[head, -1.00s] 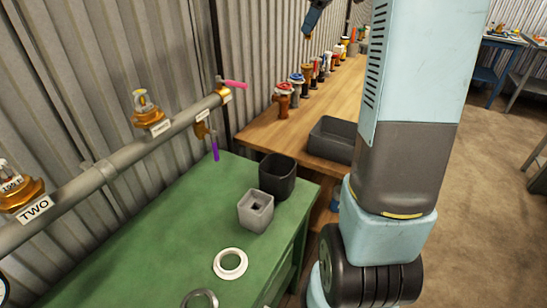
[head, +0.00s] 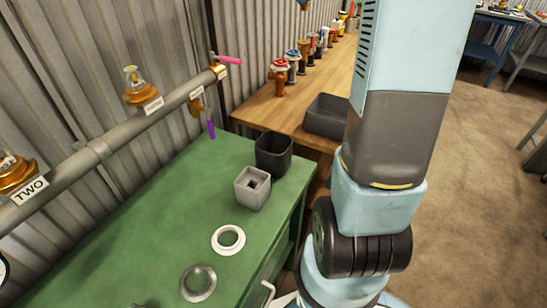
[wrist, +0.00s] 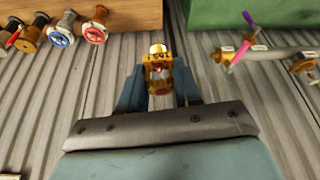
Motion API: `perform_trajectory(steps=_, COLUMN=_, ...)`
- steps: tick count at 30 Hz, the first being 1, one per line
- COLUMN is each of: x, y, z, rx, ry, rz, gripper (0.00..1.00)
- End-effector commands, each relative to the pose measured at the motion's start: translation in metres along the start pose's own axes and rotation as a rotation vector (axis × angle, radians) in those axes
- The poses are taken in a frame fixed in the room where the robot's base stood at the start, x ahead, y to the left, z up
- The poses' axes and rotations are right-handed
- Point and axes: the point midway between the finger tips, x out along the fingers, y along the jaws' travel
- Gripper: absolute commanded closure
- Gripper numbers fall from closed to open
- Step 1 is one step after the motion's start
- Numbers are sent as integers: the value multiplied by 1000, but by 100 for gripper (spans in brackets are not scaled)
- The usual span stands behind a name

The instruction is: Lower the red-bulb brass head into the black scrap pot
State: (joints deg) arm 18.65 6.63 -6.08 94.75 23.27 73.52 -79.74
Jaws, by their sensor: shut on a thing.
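My gripper (wrist: 158,88) is shut on the brass head (wrist: 158,75). In the wrist view the brass head sits between the two blue fingers, with a small red spot inside its frame and a pale cap on its end. The black scrap pot (head: 273,152) stands upright on the far right corner of the green bench (head: 140,235) in the head view; what lies in it cannot be seen. The pot does not show in the wrist view. My gripper and the brass head are out of the head view, apart from perhaps a dark sliver at its top edge.
A grey square block with a hole (head: 252,188) stands just in front of the pot. A white ring (head: 228,240) and a grey ring (head: 198,283) lie nearer. A pipe (head: 130,133) with brass heads runs left. A grey bin (head: 328,117) and several valves stand on the wooden bench (head: 270,108).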

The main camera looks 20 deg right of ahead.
Motion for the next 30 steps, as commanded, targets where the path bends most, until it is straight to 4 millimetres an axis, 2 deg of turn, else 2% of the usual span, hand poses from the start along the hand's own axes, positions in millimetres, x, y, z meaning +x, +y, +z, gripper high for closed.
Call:
perform_trajectory(steps=8, x=13, y=-25, z=5, rx=-1, ry=0, rz=-1, gripper=100)
perform_trajectory(steps=30, x=84, y=-116, z=32, rx=-1, ry=0, rz=-2, gripper=100)
